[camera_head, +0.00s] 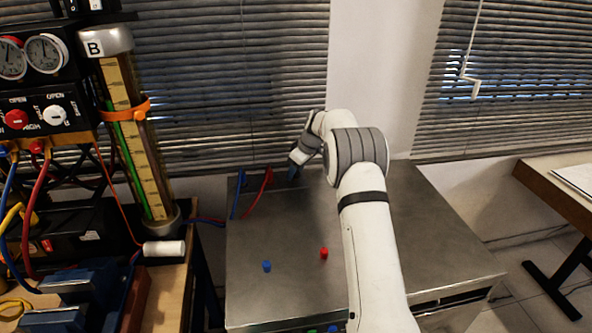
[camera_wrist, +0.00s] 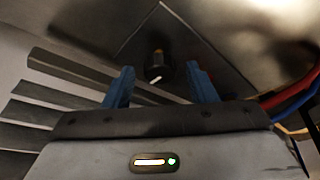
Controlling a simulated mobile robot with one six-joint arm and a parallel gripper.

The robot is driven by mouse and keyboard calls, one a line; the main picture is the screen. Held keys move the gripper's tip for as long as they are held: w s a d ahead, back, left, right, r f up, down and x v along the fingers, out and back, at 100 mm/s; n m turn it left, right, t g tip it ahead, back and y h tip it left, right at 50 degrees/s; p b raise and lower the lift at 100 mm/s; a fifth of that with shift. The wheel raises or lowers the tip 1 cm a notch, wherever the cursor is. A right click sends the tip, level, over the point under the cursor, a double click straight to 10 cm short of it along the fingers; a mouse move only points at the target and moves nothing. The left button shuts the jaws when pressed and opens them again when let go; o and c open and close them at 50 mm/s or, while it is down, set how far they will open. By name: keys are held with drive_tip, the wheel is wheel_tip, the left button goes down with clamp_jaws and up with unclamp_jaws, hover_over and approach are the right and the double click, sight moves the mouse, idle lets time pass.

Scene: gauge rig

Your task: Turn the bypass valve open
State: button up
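My gripper (camera_head: 295,172) is over the back of the metal cabinet in the head view. In the wrist view my gripper (camera_wrist: 159,71) has its two blue fingers wide apart, with nothing held. A small dark knob (camera_wrist: 158,67) with a white mark shows between the fingertips, on a grey metal surface; I cannot tell its distance or whether it is the bypass valve. The gauge rig at the left of the head view has a red knob (camera_head: 16,119) and a white knob (camera_head: 55,115) under OPEN labels. No label reading bypass is legible.
A metal cabinet (camera_head: 280,225) carries a blue cap (camera_head: 267,266), a red cap (camera_head: 324,253) and red and blue hoses (camera_head: 256,194). Column B (camera_head: 135,130) stands left of it. A white cylinder (camera_head: 164,249) lies on the left bench. The cabinet's middle is mostly clear.

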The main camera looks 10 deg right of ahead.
drive_tip(key=shift+r, duration=0.1)
drive_tip(key=v, duration=0.7)
drive_tip(key=shift+r+b, duration=0.25)
drive_tip(key=shift+b, duration=0.05)
drive_tip(key=shift+s+d, duration=0.1)
drive_tip(key=shift+d, duration=0.05)
